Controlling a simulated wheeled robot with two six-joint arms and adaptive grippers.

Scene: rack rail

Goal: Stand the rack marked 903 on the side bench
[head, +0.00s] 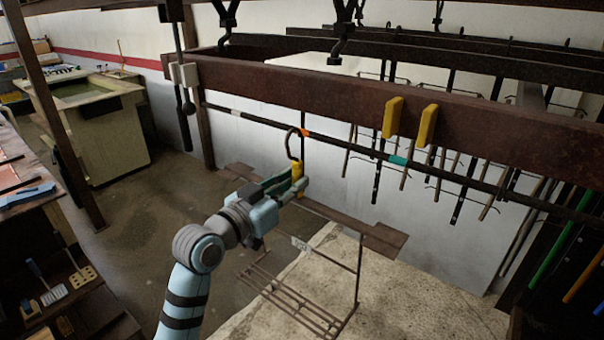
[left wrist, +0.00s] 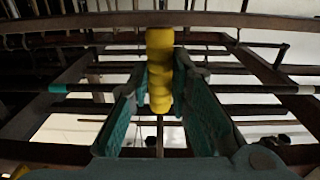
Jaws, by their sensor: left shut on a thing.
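A brown metal rack (head: 358,268) hangs below a dark rail (head: 345,146). It has a flat top bar, thin uprights and a barred lower frame. A small pale tag (head: 300,243) is on it, its number too small to read. A hook (head: 290,146) rises from its yellow grip (head: 298,170) to the rail; I cannot tell whether it still bears on the rail. My left gripper (head: 291,184) is shut on the yellow grip, which also shows between its teal fingers in the left wrist view (left wrist: 160,75). My right gripper is not in view.
A brown beam (head: 310,95) with two yellow blocks (head: 408,123) runs above the rail. Other dark rods hang behind at right. A worktop with tools (head: 25,190) stands at left, a greenish tank (head: 90,125) at back left. Bare floor (head: 150,215) lies between.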

